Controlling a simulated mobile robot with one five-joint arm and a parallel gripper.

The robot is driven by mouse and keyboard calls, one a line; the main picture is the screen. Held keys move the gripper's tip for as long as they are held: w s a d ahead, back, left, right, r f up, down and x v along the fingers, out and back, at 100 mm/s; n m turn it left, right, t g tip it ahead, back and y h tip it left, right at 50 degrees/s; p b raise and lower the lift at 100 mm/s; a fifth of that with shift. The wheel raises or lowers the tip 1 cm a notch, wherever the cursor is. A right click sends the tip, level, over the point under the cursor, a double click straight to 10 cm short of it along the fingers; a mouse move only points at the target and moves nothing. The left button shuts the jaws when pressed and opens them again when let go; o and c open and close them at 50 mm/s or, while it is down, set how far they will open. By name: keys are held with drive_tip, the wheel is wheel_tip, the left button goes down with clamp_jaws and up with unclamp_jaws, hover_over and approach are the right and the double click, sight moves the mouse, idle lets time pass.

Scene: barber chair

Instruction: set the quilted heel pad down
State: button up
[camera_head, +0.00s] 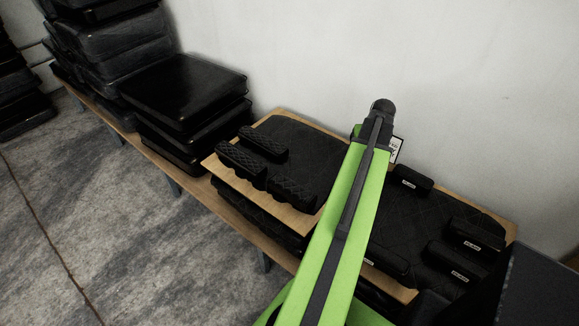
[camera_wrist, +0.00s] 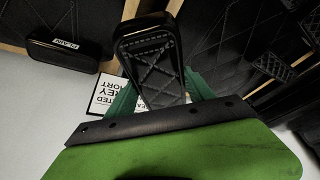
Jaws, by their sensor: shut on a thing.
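A black quilted heel pad (camera_wrist: 150,62) with diamond stitching and a smooth rim is between the green fingers of my gripper (camera_wrist: 160,94) in the wrist view. My gripper is shut on it. In the head view my green arm reaches toward the wall and mostly hides the gripper and the held pad. Left of the arm, a wooden board (camera_head: 222,170) bears a dark quilted panel (camera_head: 305,142). Several textured black pads (camera_head: 263,142) lie on that board, near its left and front edges. Whether the held pad touches anything below is unclear.
Right of the arm, another board (camera_head: 490,215) bears black pads with white labels (camera_head: 460,262); one label reads PLAIN in the wrist view (camera_wrist: 65,50). A white sign (camera_head: 396,150) stands by the wall. Black cushions (camera_head: 185,90) are stacked left. The left panel's back is clear.

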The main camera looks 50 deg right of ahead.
drive_tip(key=w+a+f+n+t+y+b, duration=0.25)
drive_tip(key=w+a+f+n+b, duration=0.2)
drive_tip(key=a+n, duration=0.35)
drive_tip(key=n+b, duration=0.2)
drive_tip(key=b, duration=0.5)
approach(309, 174)
drive_tip(key=shift+w+d+f+g+y, duration=0.2)
drive_tip(key=shift+w+d+y, duration=0.1)
drive_tip(key=shift+w, duration=0.25)
drive_tip(key=shift+w+d+f+g+y, duration=0.15)
drive_tip(key=shift+w+d, duration=0.15)
drive_tip(key=shift+w, duration=0.55)
wheel_tip(309, 174, down, 4)
drive_tip(key=b, duration=0.4)
drive_tip(key=shift+s+f, duration=0.1)
drive_tip(key=shift+f, duration=0.05)
drive_tip(key=shift+r+p, duration=0.25)
drive_tip(key=shift+p, duration=0.05)
drive_tip(key=shift+f, duration=0.15)
drive_tip(key=o, duration=1.6)
drive_tip(key=shift+c, duration=0.2)
